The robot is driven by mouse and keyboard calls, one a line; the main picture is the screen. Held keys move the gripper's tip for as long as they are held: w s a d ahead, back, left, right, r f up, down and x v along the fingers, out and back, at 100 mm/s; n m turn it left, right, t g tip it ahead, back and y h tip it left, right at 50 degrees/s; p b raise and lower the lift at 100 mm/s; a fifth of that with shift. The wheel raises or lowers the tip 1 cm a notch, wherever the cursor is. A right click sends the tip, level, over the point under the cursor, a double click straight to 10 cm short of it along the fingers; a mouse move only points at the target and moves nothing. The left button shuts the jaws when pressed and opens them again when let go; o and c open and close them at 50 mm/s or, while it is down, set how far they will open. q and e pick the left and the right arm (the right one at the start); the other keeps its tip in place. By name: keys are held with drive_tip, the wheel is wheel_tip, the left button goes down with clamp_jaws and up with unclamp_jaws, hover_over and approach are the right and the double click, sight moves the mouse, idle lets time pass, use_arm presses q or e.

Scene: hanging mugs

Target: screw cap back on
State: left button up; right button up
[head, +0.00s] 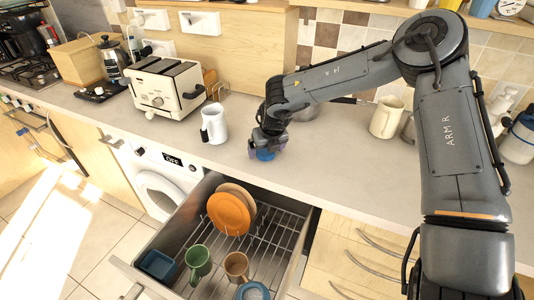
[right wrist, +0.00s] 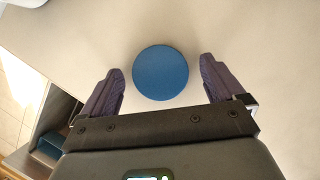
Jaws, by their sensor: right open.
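A round blue cap (head: 265,155) lies on the grey counter under my right gripper (head: 268,146). In the right wrist view the cap (right wrist: 160,72) is a plain blue disc. It sits between the two open purple fingers, with a gap on each side. A white container (head: 519,143) with some blue near its top stands at the right edge of the head view, partly cut off; I cannot tell whether its mouth is open. My left gripper is not in view.
A white mug (head: 214,124) stands left of my right gripper, near a toaster (head: 165,87). A cream pitcher (head: 386,117) stands toward the back right. The counter right of the cap is clear.

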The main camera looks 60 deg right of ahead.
sight(266, 152)
drive_tip(key=c, duration=1.1)
drive_tip(key=shift+r+p, duration=1.45)
drive_tip(key=shift+r, duration=1.1)
